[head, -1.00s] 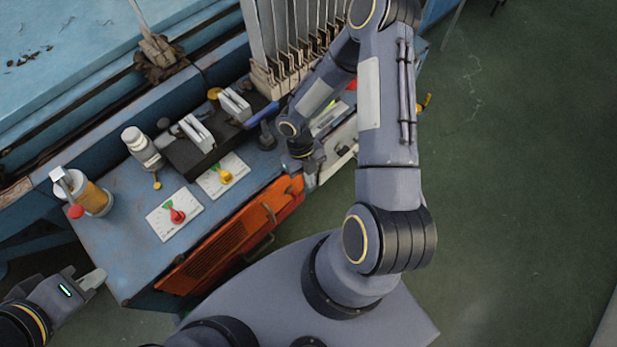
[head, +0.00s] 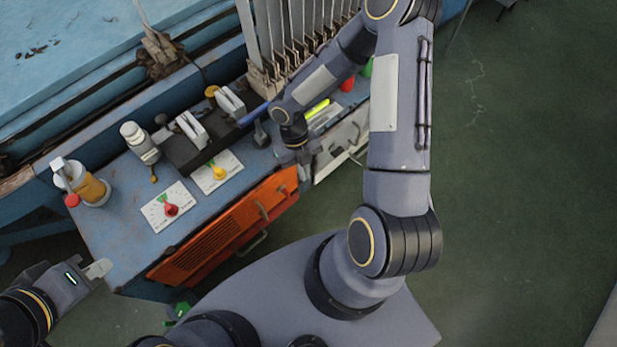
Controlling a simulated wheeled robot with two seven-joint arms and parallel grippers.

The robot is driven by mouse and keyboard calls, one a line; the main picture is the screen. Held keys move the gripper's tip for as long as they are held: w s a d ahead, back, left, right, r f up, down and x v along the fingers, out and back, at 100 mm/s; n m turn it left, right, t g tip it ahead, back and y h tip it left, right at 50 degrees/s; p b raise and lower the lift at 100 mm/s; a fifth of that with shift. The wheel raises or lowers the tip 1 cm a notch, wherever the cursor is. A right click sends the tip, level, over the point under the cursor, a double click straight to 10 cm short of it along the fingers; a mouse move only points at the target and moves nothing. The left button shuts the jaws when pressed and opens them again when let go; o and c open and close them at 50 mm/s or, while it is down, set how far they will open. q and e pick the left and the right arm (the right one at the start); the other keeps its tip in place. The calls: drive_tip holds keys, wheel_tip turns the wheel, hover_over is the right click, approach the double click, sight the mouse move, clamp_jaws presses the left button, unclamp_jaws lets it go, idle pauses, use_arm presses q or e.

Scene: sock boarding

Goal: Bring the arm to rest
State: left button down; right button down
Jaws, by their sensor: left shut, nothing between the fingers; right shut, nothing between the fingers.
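My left gripper (head: 98,268) is at the lower left, beside the near left corner of the blue bench (head: 115,235). Its pale fingers are together and empty, clear of the bench top. My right arm reaches up the picture and folds back, so its wrist hangs over the bench's right end. My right gripper (head: 308,155) is there, shut and small in view, above or beside a pale tray; I cannot tell whether it touches it. No sock can be made out in either gripper.
Upright metal boards (head: 290,40) rise behind. An orange panel (head: 225,235) fronts it. Green floor (head: 520,200) is open at right.

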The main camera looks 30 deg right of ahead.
drive_tip(key=shift+v, duration=1.5)
drive_tip(key=shift+a, duration=0.15)
